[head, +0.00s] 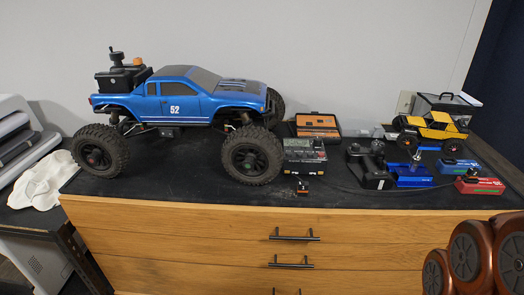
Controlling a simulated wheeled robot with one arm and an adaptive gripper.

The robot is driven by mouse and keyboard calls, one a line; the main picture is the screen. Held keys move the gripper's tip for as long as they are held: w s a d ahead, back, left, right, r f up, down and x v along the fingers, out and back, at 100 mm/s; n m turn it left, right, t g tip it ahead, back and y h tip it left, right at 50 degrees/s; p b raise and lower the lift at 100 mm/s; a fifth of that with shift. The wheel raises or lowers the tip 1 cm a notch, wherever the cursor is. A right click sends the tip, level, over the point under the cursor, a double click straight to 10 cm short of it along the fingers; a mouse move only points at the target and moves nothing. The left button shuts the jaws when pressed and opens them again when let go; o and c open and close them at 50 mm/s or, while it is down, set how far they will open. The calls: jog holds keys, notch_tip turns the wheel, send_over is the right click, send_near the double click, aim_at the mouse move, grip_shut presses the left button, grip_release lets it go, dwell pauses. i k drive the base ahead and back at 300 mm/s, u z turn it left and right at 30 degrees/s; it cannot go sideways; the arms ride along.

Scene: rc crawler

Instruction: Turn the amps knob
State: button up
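A small dark device with a display and a light lower panel (304,158) stands on the black bench top, just right of the blue truck's front wheel. It may carry the amps knob, but its controls are too small to make out. A red box (480,186) with a dark part on top lies at the right end of the bench, and a blue box (411,176) lies left of it. I cannot tell whether either has a knob marked amps. My gripper is not in view.
A large blue truck (185,100) fills the bench's left half. A black controller (370,168) and a yellow crawler (436,128) stand on the right. An open case (318,127) lies behind the device. Wooden drawers (230,240) with black handles are below.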

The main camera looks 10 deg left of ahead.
aim_at(317, 141)
jog(key=u, duration=0.7)
jog(key=i, duration=0.9)
jog(key=z, duration=0.4)
